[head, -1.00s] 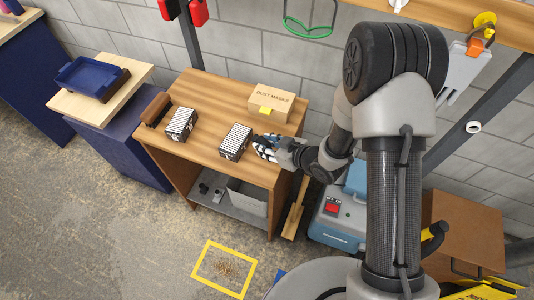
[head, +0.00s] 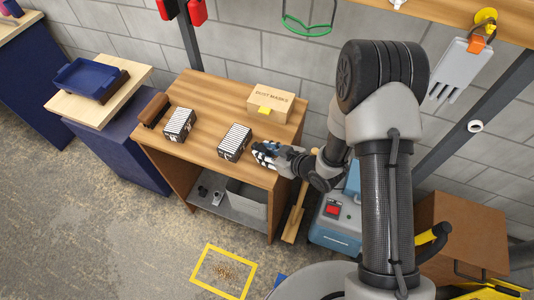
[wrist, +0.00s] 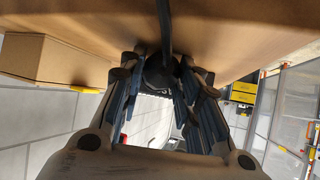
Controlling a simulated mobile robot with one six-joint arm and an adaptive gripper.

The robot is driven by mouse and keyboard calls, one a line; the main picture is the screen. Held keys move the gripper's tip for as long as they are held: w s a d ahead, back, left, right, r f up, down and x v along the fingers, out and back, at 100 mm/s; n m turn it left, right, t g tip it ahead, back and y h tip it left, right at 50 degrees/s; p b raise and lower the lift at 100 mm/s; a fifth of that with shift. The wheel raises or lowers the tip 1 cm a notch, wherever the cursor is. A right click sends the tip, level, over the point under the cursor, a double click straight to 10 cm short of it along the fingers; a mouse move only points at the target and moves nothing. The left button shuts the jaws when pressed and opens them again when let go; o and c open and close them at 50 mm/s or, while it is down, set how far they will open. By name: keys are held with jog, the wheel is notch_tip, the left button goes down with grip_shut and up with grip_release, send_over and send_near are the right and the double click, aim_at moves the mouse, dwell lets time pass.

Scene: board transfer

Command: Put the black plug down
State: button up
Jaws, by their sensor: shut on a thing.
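My gripper (head: 266,154) is at the right edge of the wooden table (head: 205,85), just right of the nearer striped block. In the wrist view my gripper (wrist: 160,82) has its fingers closed around a dark, rounded piece, the black plug (wrist: 158,73). A dark cord or strap runs from it to the top of that view. The plug is too small and covered to make out in the head view. I cannot tell whether it touches the tabletop.
Two black-and-white striped blocks (head: 235,142) (head: 178,124) stand on the table. A dust mask box (head: 270,103) is at the back, and a brown-handled brush (head: 155,109) at the left. A blue-grey machine (head: 338,220) stands right of the table.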

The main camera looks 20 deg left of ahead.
jog(key=shift+s+d+f, duration=0.15)
jog(key=shift+s+f, duration=0.05)
jog(key=shift+f, duration=0.35)
jog(key=o, duration=0.9)
jog(key=shift+f, duration=0.1)
jog(key=shift+o, duration=0.8)
jog(key=shift+f, duration=0.1)
jog(key=shift+s, duration=0.1)
jog(key=shift+r+p, duration=0.3)
jog(key=r+p+v, duration=0.1)
jog(key=p+v, duration=0.1)
jog(key=v, duration=1)
jog(key=shift+w+a+r+p, duration=0.2)
jog(key=shift+w+a+p, duration=0.05)
jog(key=shift+w+p, duration=0.1)
